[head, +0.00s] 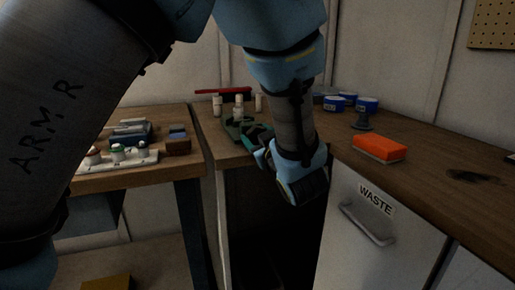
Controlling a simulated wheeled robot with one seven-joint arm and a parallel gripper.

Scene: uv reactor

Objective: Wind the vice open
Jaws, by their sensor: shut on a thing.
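The vice (234,129) is a dark green block on the wooden bench, left of centre in the head view, near the bench's front edge. My gripper (262,146) reaches in from the right at the vice's front end, by the bench edge. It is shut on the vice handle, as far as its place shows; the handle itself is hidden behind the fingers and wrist. The gap between the vice jaws cannot be made out from here.
Pale cylinders (217,104) and a red bar (222,91) stand behind the vice. Blue tins (367,104) and an orange block (379,148) sit to the right. A left bench holds a white tray (138,160). A WASTE cabinet (385,215) stands below right.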

